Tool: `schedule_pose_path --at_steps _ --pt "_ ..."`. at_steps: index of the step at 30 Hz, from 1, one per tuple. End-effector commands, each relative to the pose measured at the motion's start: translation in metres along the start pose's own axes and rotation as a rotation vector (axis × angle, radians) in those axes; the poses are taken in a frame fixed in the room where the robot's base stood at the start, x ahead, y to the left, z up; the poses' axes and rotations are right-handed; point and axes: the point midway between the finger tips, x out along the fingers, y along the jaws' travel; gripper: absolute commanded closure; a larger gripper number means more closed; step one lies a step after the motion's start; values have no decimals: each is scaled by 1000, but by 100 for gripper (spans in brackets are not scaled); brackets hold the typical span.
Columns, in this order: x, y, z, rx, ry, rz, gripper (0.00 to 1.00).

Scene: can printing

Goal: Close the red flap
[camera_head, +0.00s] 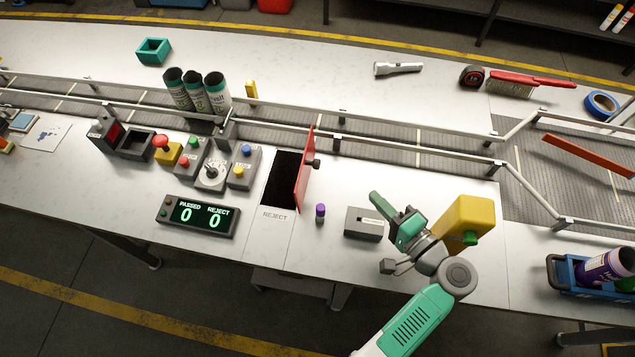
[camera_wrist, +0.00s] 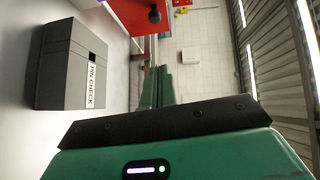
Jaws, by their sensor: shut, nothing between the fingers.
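The red flap (camera_head: 303,172) stands upright along the right side of a dark rectangular opening (camera_head: 281,178) marked REJECT, leaving the opening uncovered. A dark knob (camera_head: 316,164) sticks out from the flap's right face. In the wrist view, part of the red flap (camera_wrist: 128,14) and its knob (camera_wrist: 155,16) show at the top, beyond the fingertips. My gripper (camera_head: 373,196) is to the right of the flap, apart from it, with green fingers pointing up and left. In the wrist view my gripper's fingers (camera_wrist: 158,78) are together with nothing between them.
A grey PIN CHECK box (camera_wrist: 72,68) stands close to my gripper; it also shows in the head view (camera_head: 364,226). A small purple-capped item (camera_head: 320,211) stands between flap and box. The conveyor's rail (camera_head: 400,148) runs behind. A counter display (camera_head: 198,215) sits left.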

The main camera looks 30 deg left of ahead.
Motion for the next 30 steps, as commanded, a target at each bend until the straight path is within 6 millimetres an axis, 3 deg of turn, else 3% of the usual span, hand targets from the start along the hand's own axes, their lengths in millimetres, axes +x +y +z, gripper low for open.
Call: schedule_pose_path --at_steps 8,21,30 --pt "9 4 3 23 -10 -21 100" --pt "102 2 4 22 -10 -19 100" --pt "126 1 30 21 -7 -18 100"
